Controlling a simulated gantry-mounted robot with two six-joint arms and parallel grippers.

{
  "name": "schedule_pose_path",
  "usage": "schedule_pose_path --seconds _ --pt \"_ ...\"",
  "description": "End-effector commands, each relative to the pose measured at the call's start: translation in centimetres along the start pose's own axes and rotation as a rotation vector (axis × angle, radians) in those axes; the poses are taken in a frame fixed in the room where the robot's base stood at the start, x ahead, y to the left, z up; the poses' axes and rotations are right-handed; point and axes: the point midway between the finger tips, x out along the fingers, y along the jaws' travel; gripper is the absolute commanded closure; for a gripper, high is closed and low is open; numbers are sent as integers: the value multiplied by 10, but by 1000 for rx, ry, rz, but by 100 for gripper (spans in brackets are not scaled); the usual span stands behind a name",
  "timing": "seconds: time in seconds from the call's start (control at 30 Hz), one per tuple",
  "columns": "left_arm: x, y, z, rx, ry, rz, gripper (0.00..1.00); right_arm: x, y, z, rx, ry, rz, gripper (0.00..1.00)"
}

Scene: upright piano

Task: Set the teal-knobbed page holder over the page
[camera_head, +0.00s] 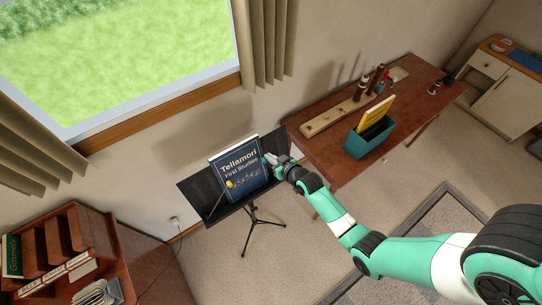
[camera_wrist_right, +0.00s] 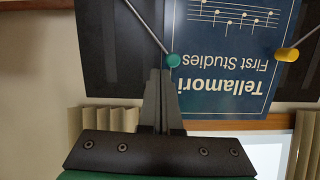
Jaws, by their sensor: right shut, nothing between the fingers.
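A dark blue book (camera_head: 239,169) titled "Tellamori First Studies" stands on the black music stand (camera_head: 193,188). In the right wrist view the book (camera_wrist_right: 225,60) appears upside down. The teal knob (camera_wrist_right: 174,60) sits at the book's edge there, its thin rod (camera_wrist_right: 147,25) running across the black stand beside the book. A yellow-knobbed holder (camera_wrist_right: 287,54) is at the book's opposite edge; its knob also shows in the head view (camera_head: 229,184). My right gripper (camera_head: 272,160) is shut and empty, its fingertips (camera_wrist_right: 160,74) close beside the teal knob; I cannot tell whether they touch.
A wooden desk (camera_head: 330,160) right of the stand holds a teal box (camera_head: 369,138) with a yellow book, and a wooden rack (camera_head: 335,117). A window (camera_head: 120,60) is behind. A brown shelf unit (camera_head: 75,250) stands at lower left. Carpet around the stand's tripod is clear.

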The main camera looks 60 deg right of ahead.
Motion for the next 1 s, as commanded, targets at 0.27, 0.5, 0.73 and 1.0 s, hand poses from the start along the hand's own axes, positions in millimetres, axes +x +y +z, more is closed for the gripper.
schedule_pose_path --seconds 0.27,0.5,0.73,1.0 --pt "0 0 0 0 0 0 46 0 0 -1 1 0 0 100" --pt "20 0 -18 0 0 0 46 -11 -3 -31 -2 1 -4 100" --pt "29 0 -26 0 0 0 46 -53 -3 -38 -3 -1 -6 100" --pt "31 0 -28 0 0 0 46 -102 -3 -37 -2 -1 -5 100"
